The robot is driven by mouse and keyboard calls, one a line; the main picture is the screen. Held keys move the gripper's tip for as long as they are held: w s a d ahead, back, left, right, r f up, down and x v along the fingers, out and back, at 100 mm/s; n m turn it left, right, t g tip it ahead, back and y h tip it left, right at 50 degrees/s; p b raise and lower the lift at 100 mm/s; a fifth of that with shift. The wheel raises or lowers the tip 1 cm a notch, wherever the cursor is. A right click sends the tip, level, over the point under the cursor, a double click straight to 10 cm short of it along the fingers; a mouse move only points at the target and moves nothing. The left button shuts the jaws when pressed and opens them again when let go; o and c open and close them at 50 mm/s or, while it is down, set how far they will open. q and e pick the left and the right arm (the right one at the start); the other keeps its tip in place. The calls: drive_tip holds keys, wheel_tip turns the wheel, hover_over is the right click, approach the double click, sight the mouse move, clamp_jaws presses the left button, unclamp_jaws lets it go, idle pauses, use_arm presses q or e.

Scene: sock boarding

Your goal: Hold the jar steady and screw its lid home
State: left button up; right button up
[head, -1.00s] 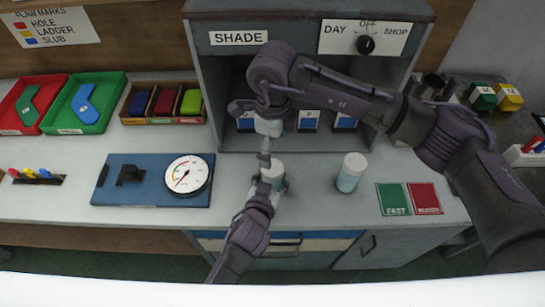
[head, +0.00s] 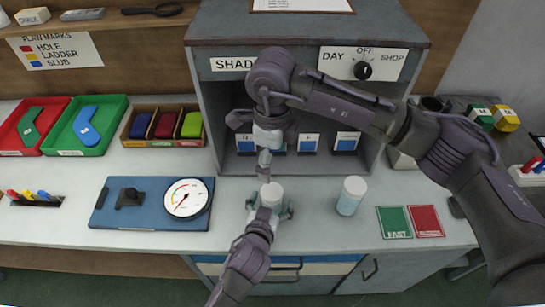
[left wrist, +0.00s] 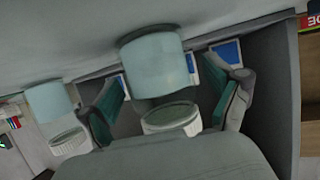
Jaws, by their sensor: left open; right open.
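A pale blue jar with a white lid (head: 272,189) stands upright on the bench. Its body (left wrist: 157,65) shows inverted in the left wrist view, with the white lid (left wrist: 172,120) at its mouth. I cannot tell how tightly the lid sits. My left gripper (head: 270,212) is open, with one finger on each side of the jar. In the left wrist view its green pads look apart from the jar. My right gripper (head: 264,170) points down just above and behind the lid, open and seemingly empty; its fingertips are small and partly unclear.
A second lidded jar (head: 350,196) stands to the right. A blue base with a round gauge (head: 187,198) lies to the left. Green and red cards (head: 410,221) lie at the right. The grey shade cabinet (head: 203,120) rises behind the jar. Trays (head: 103,142) sit at the back left.

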use_arm(q)
drive_tip(key=v, duration=1.2)
